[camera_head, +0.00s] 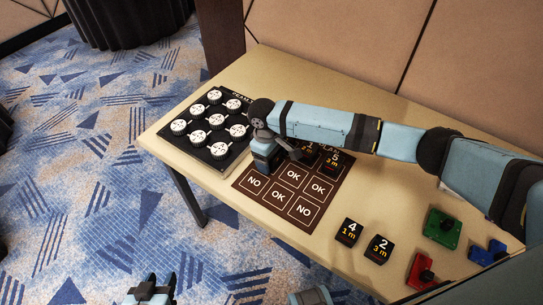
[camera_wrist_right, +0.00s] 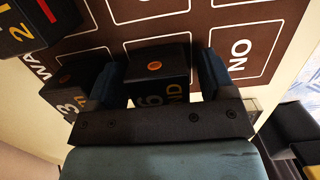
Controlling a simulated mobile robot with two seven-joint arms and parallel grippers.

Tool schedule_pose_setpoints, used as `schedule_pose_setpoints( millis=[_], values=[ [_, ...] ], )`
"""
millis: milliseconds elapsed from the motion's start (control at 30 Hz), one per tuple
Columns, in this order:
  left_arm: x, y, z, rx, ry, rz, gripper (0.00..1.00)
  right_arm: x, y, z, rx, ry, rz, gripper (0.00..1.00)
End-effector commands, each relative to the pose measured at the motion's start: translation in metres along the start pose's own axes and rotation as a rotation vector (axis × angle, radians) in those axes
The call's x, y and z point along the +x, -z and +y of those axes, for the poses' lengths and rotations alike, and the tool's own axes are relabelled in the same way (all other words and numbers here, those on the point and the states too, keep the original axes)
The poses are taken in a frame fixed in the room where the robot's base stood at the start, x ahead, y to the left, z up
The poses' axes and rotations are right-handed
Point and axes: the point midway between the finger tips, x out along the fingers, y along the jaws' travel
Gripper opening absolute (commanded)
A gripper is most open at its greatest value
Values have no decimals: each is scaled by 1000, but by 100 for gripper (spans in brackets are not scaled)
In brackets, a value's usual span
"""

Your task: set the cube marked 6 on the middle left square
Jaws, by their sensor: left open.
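The cube marked 6 (camera_wrist_right: 158,68) is black with a red-orange dot. In the wrist view it sits between the two fingers of my right gripper (camera_wrist_right: 161,82), which close on its sides. In the head view the right gripper (camera_head: 277,160) is over the left part of the brown mat (camera_head: 264,200) and hides the cube and the middle left square. I cannot tell whether the cube touches the mat. A square marked NO (camera_wrist_right: 241,48) lies on one side of it, a cube marked 3 (camera_wrist_right: 72,92) on the other. My left gripper (camera_head: 150,291) is open, off the table.
Cubes, one marked 5 (camera_head: 332,161), stand in the mat's top row. Cubes marked 4 (camera_head: 348,231) and 2 (camera_head: 378,248) stand right of the mat. A black board with white dials (camera_head: 211,128) is at the left. Green (camera_head: 442,229), red (camera_head: 420,272) and blue (camera_head: 488,252) blocks are at the right.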

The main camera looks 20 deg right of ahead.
Motion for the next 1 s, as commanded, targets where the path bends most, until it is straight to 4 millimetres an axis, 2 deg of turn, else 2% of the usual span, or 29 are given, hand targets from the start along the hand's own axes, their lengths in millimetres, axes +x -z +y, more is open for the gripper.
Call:
schedule_pose_setpoints(
  millis=[267, 367, 700, 833, 1000],
  values=[
    [0, -1, -2, 7, 0, -1, 43, -6, 0, 0, -1, -1, 1, 76],
    [-1, 1, -2, 6, 0, -1, 43, -20, 0, 0, -2, -1, 3, 76],
    [-4, 6, 0, -11, 1, -5, 43, -92, 0, 0, 0, 0, 3, 76],
    [-4, 7, 1, -18, 2, -6, 43, -110, 0, 0, 0, 0, 1, 76],
    [-3, 5, 1, -20, 2, -11, 43, -122, 0, 0, 0, 1, 1, 76]
  ],
)
